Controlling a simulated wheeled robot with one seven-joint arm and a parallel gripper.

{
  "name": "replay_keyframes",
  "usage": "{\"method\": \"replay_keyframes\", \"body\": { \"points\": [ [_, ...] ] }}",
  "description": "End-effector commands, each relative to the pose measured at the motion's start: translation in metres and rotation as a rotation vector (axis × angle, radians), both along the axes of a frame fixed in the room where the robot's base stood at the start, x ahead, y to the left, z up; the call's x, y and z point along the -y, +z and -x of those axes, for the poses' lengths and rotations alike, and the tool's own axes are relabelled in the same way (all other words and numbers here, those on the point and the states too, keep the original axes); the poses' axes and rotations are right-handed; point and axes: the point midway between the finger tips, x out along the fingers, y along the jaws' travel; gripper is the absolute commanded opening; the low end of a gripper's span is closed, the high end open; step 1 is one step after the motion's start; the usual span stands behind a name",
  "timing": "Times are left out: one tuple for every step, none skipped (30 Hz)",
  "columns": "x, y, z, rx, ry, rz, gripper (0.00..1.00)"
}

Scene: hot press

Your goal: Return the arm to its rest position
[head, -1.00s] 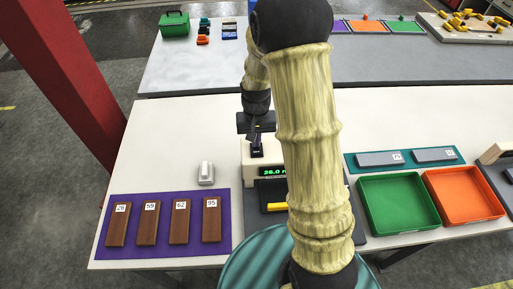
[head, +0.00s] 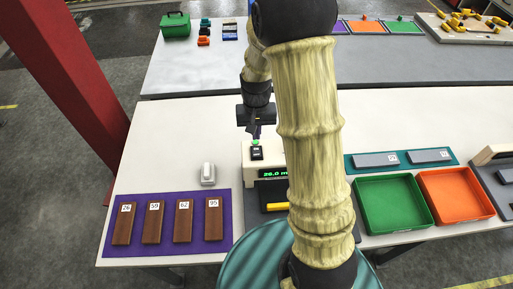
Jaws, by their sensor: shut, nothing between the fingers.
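My arm rises through the middle of the head view and bends down toward the table at the back. My gripper (head: 256,132) points down and is shut, with nothing held. It is just above the black switch block (head: 257,154) on top of the cream press unit (head: 249,171). A green spot shows at the block's upper end, close under the fingertips. I cannot tell whether they touch. The unit's green display (head: 272,173) reads about 26.0. My arm hides the unit's right side.
A purple mat (head: 225,240) with several numbered brown bars lies front left, a small pale block (head: 208,173) behind it. A green tray (head: 392,204) and an orange tray (head: 456,196) stand right, behind them a teal mat (head: 353,166) with two grey bars. The table's left rear is clear.

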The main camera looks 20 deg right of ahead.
Motion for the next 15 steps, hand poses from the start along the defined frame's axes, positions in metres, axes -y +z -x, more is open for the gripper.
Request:
{"method": "replay_keyframes", "body": {
  "points": [
    [0.0000, 0.0065, -0.0002, 0.001, 0.000, 0.000, 0.00],
    [0.0000, 0.0084, -0.0002, 0.001, 0.000, 0.000, 0.00],
    [0.0000, 0.0110, -0.0002, 0.001, 0.000, 0.000, 0.00],
    [0.0000, 0.0127, -0.0002, 0.001, 0.000, 0.000, 0.00],
    [0.0000, 0.0140, -0.0002, 0.001, 0.000, 0.000, 0.00],
    [0.0000, 0.0152, -0.0002, 0.001, 0.000, 0.000, 0.00],
    [0.0000, 0.0156, -0.0002, 0.001, 0.000, 0.000, 0.00],
    [0.0000, 0.0157, -0.0002, 0.001, 0.000, 0.000, 0.00],
    [0.0000, 0.0154, -0.0001, 0.001, 0.000, 0.000, 0.00],
    [0.0000, 0.0151, -0.0001, 0.001, 0.000, 0.000, 0.00],
    [0.0000, 0.0148, -0.0002, 0.001, 0.000, 0.000, 0.00],
    [0.0000, 0.0147, -0.0002, 0.001, 0.000, 0.000, 0.00],
    [0.0000, 0.0146, -0.0001, 0.001, 0.000, 0.000, 0.00],
    [0.0000, 0.0146, -0.0002, 0.001, 0.000, 0.000, 0.00],
    [0.0000, 0.0146, -0.0001, 0.001, 0.000, 0.000, 0.00]
  ]
}}
